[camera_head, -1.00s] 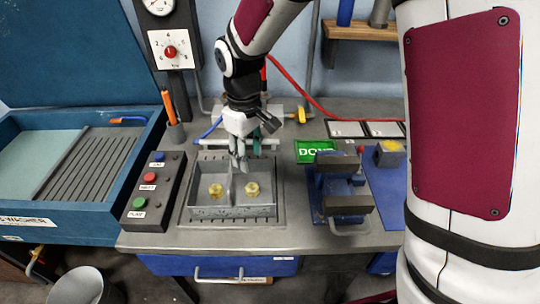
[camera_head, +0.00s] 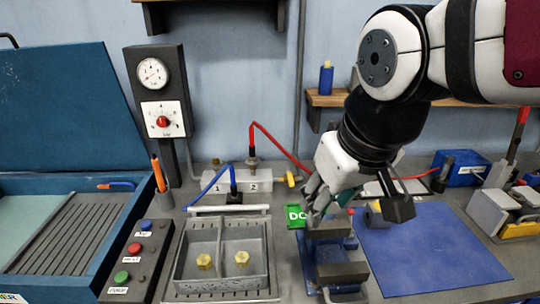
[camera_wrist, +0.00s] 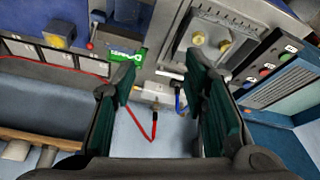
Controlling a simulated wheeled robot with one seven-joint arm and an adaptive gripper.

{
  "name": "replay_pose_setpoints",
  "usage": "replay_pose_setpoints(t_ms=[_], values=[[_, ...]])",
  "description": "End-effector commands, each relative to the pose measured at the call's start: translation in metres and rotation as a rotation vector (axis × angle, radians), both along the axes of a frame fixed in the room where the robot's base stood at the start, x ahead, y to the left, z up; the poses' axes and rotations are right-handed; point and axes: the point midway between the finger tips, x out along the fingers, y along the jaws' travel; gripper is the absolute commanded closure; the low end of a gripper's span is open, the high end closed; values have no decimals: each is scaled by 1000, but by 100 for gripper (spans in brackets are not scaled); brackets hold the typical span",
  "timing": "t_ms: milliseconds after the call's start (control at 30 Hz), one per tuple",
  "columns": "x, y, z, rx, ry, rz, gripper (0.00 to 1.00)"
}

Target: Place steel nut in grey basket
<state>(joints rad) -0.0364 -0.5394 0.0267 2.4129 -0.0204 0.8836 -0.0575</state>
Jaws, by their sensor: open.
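The grey basket (camera_head: 222,285) is a metal box with a divider, standing left of the vise in the head view. One yellowish hex nut (camera_head: 204,261) lies in its left compartment and another (camera_head: 241,258) in its right. They look brass-coloured; I cannot make out a separate steel nut. The basket (camera_wrist: 185,60) also shows at the upper right of the wrist view with both nuts inside. My gripper (camera_head: 314,192) is right of and above the basket, near the green sign. In the wrist view my gripper (camera_wrist: 165,85) has its green-padded fingers wide apart with nothing between them.
A blue and grey vise (camera_head: 338,272) stands below my gripper. A button box (camera_head: 135,258) flanks the basket on the left. Red and blue hoses (camera_head: 280,145) rise behind. A blue mat (camera_head: 430,245) offers free room at right.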

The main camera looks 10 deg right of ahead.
Motion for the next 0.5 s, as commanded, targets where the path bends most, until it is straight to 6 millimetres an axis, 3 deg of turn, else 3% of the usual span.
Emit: replay_pose_setpoints(t_ms=[100, 200, 500], values=[[-25, -8, 5, 30, -51, -63, 60], [-38, -12, 6, 46, -75, -95, 60], [-46, -14, 5, 58, -88, -118, 60]])
